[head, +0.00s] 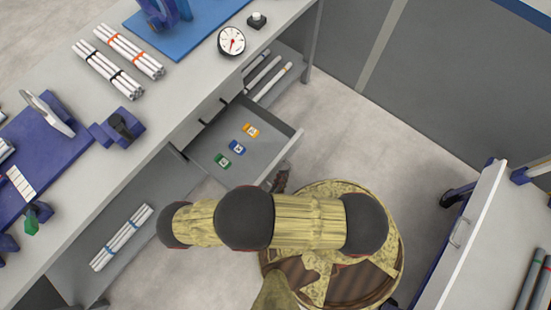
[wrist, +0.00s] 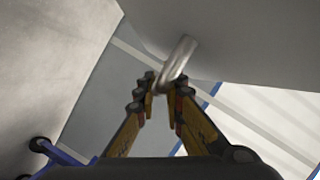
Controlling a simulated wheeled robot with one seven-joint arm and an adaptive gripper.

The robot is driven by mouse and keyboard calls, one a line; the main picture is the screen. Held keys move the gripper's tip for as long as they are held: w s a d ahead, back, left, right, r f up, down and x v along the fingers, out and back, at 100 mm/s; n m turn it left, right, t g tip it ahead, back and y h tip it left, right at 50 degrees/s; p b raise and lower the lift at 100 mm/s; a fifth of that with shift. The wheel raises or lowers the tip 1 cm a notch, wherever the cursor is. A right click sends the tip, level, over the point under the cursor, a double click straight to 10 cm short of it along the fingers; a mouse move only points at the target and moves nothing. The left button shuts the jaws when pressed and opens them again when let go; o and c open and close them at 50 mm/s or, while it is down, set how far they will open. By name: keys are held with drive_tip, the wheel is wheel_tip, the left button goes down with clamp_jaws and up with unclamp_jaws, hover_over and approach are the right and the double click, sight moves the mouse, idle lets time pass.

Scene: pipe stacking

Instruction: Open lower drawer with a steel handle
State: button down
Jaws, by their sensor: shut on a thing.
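The lower drawer (head: 215,165) is pulled out from under the workbench, with its grey floor showing in the head view. It holds an orange, a blue and a green small item. In the wrist view a steel handle (wrist: 178,62) sits on a pale panel. My gripper (wrist: 160,88) has its yellow fingers around the lower end of this handle, shut on it. In the head view my arm covers the area just in front of the drawer, and the handle is hidden there.
The long grey workbench (head: 185,110) bears bundles of white pipes (head: 120,50), blue fixtures and a round gauge (head: 231,40). A shelf below holds more pipes (head: 122,237). A cart (head: 465,240) stands at the right. Floor is clear beyond the drawer, toward the grey partition.

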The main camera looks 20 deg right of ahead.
drive_tip(key=shift+s+d, duration=0.5)
drive_tip(key=shift+s, duration=0.3)
drive_tip(key=c, duration=2)
unclamp_jaws()
drive_tip(key=shift+o, duration=0.5)
